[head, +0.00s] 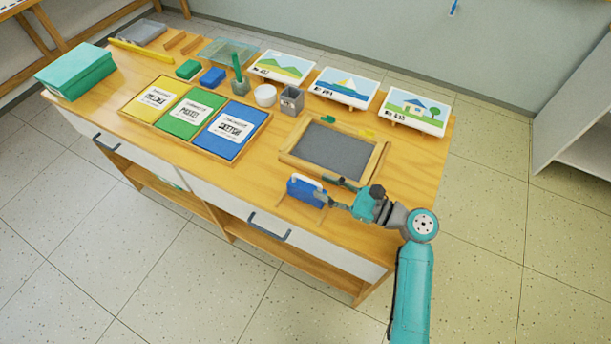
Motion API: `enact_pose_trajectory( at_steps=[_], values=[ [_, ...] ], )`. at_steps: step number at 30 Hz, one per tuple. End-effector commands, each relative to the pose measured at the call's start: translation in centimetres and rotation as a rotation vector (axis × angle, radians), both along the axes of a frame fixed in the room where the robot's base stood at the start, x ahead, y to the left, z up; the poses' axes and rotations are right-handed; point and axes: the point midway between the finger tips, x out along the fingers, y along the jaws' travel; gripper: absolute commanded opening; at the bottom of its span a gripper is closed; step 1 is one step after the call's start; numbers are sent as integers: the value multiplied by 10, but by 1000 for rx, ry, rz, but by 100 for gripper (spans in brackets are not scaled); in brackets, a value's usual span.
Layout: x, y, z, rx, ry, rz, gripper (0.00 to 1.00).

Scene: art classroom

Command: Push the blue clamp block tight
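A blue block (304,192) with a pale top stands near the front edge of the wooden table, in front of the framed grey board. I take it for the blue clamp block. My gripper (323,188) is at its right side, low over the table. Its two fingers look spread apart, with their tips close to the block. I cannot tell whether they touch it. Thin brown strips show at the block's foot; the rest of what it stands on is hidden.
The framed grey board (338,148) lies just behind the block. A tray with three booklets (186,117) lies to the left. Picture cards (415,110), a grey pot (291,101) and a white cup (265,95) stand behind. The tabletop left of the block is clear.

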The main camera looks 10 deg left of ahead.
Motion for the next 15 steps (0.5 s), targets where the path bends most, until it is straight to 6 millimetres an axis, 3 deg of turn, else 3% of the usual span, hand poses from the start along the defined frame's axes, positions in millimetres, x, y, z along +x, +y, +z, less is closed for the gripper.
enact_pose_trajectory(
  at_steps=[6, 15],
  values=[
    [11, 36, 0, -1, -1, 4, 36],
    [20, 57, 0, -1, -1, 1, 36]
  ],
)
